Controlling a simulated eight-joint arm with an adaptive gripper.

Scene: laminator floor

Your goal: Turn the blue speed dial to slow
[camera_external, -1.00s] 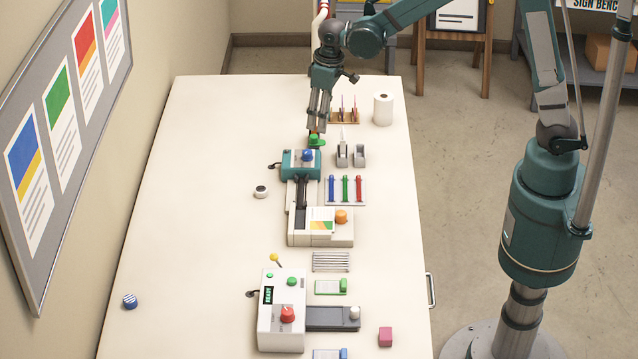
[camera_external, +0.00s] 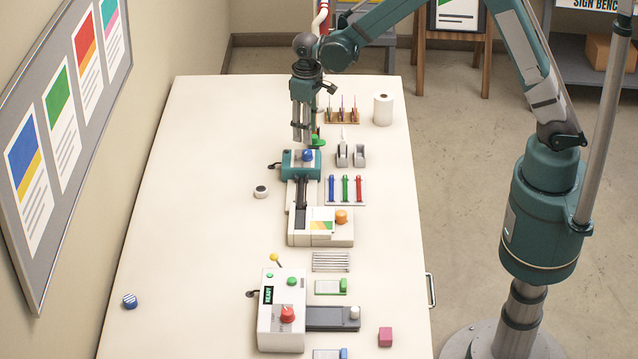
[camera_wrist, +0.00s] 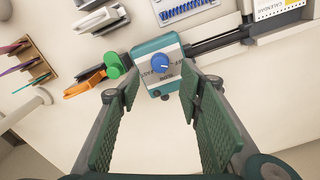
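The blue speed dial (camera_external: 307,155) sits on top of a teal machine (camera_external: 290,165) in the middle of the table. In the wrist view the blue dial (camera_wrist: 160,63) shows a pale pointer mark and is ringed by lettering on a silver plate, with "FAST" partly readable. My gripper (camera_external: 301,140) points down just behind the teal machine. In the wrist view my gripper (camera_wrist: 160,88) is open, with its two green ribbed fingers wide apart and nothing between them. The dial lies ahead of the fingers, apart from them.
A green knob (camera_wrist: 117,66) stands beside the machine. Tape dispensers (camera_external: 350,155), a marker tray (camera_external: 345,190) and a paper roll (camera_external: 383,109) lie to the right. The table's left side is mostly clear.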

